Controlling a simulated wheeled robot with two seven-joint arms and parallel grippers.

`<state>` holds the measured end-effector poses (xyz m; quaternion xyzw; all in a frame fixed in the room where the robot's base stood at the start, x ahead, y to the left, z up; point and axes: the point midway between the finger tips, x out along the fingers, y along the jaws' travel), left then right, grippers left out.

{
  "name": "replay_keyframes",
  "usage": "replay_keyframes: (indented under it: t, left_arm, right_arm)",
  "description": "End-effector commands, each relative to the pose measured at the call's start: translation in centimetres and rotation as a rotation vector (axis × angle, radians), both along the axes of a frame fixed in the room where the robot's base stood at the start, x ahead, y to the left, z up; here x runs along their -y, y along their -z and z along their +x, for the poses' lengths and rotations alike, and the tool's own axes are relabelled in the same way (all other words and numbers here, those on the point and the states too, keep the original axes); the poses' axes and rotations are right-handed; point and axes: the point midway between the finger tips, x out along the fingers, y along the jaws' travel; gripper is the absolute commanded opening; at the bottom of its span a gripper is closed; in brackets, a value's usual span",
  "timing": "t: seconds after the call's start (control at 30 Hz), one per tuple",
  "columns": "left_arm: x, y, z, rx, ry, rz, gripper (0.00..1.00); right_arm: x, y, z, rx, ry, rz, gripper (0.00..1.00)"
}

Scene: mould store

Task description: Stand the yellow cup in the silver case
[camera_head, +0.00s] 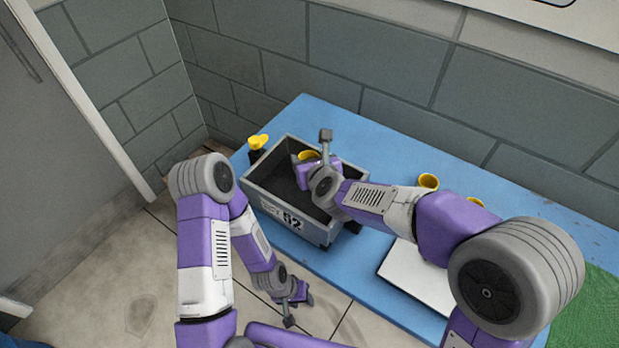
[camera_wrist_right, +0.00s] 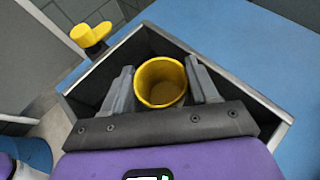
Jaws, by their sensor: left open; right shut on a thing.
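The silver case (camera_head: 285,222) is an open grey box marked with a number, standing on the blue table. My right gripper (camera_head: 308,160) is over the case and shut on a yellow cup (camera_head: 309,155). In the right wrist view the yellow cup (camera_wrist_right: 160,82) sits upright between the two fingers, its open mouth facing the camera, with the case walls (camera_wrist_right: 255,90) around it. Whether its base touches the case floor is hidden. My left gripper (camera_head: 293,301) is open and empty, low over the floor in front of the table.
A white flat box (camera_head: 415,278) lies near the front edge. A green surface (camera_head: 590,310) is at far right.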

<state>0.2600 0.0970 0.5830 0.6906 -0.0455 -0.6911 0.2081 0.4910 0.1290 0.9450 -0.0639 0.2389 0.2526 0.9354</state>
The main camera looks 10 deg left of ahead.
Motion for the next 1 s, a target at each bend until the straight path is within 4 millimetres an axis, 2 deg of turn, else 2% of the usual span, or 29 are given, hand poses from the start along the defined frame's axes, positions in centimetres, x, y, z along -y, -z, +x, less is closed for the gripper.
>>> replay_keyframes:
  t: [0.37, 0.83, 0.87, 1.0]
  left_arm:
    - [0.0, 2.9, 0.0, 0.001, 0.000, 0.000, 0.43]
    - [0.0, 3.3, 0.0, 0.001, 0.000, 0.000, 0.43]
    - [0.0, 3.2, 0.0, 0.001, 0.000, 0.000, 0.43]
    - [0.0, 3.1, 0.0, 0.001, 0.000, 0.000, 0.43]
  right_arm:
    - [0.0, 5.3, 0.0, 0.000, 0.001, 0.000, 0.29]
    - [0.1, 5.9, 0.1, 0.001, 0.002, 0.002, 0.29]
    - [0.1, 5.9, 0.1, 0.000, 0.002, 0.002, 0.62]
    - [0.1, 5.8, 0.0, 0.001, 0.001, 0.001, 0.83]
